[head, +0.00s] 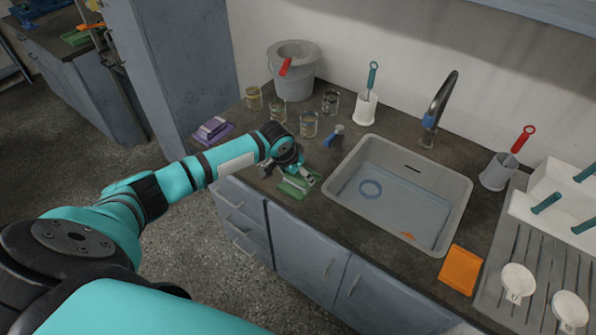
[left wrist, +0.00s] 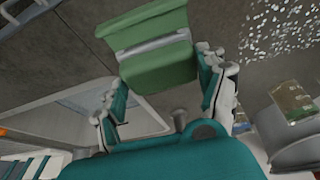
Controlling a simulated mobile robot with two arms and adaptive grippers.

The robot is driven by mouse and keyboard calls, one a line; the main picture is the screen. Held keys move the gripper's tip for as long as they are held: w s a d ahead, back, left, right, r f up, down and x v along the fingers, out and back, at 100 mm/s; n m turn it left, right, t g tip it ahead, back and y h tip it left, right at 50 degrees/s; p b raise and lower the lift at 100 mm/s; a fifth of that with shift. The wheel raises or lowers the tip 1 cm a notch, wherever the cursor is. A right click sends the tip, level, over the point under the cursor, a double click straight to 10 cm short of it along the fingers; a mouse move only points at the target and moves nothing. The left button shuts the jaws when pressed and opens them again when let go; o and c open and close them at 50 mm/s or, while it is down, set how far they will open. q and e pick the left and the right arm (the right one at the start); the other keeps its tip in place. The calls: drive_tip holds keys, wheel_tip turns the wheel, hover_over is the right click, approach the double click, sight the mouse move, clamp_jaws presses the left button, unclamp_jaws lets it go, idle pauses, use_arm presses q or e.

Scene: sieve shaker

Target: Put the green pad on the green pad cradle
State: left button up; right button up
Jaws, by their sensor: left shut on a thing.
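The green pad (left wrist: 160,66) is between the two fingers of my left gripper (left wrist: 168,98) in the left wrist view. My left gripper (head: 292,176) is shut on it near the counter's front edge, left of the sink. In the head view a green shape (head: 293,188) with a pale strip shows just below the fingers. A flat green part (left wrist: 148,20), likely the green pad cradle, shows beyond a grey strip in the left wrist view. I cannot tell whether the pad touches it. My right gripper is not in view.
The sink (head: 340,203) is right of my left gripper. A purple pad (head: 213,127) lies to the left. An orange pad (head: 461,270) lies right of the sink.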

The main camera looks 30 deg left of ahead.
use_arm(q)
drive_tip(key=shift+f, duration=0.1)
drive_tip(key=o, duration=1)
drive_tip(key=v, duration=1.2)
drive_tip(key=shift+b, duration=0.35)
